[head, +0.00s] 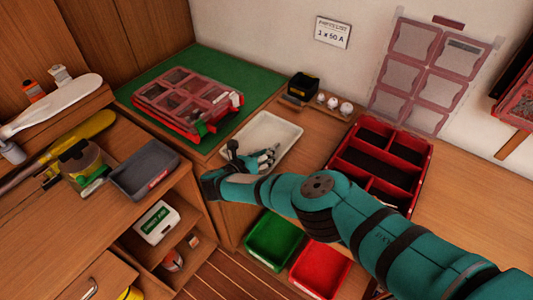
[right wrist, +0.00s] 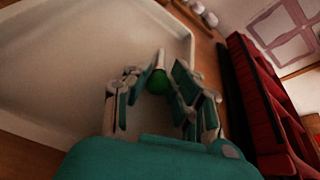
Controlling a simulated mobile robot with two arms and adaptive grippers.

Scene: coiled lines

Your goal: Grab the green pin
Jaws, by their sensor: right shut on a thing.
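The green pin (right wrist: 158,82) shows in the right wrist view as a small green piece with a pale tip, between the fingers of my right gripper (right wrist: 155,72). The fingers are shut on it and cover part of it. I cannot make out the pin in the head view. The tray also fills the left of the right wrist view (right wrist: 70,65). My left gripper is not in view.
A red divided box (head: 345,150) stands right of the tray. A red organizer with clear lids (head: 185,98) lies on a green mat (head: 250,75). A green bin (head: 272,240) and a red bin (head: 320,270) sit lower down. A grey tray (head: 145,170) is at left.

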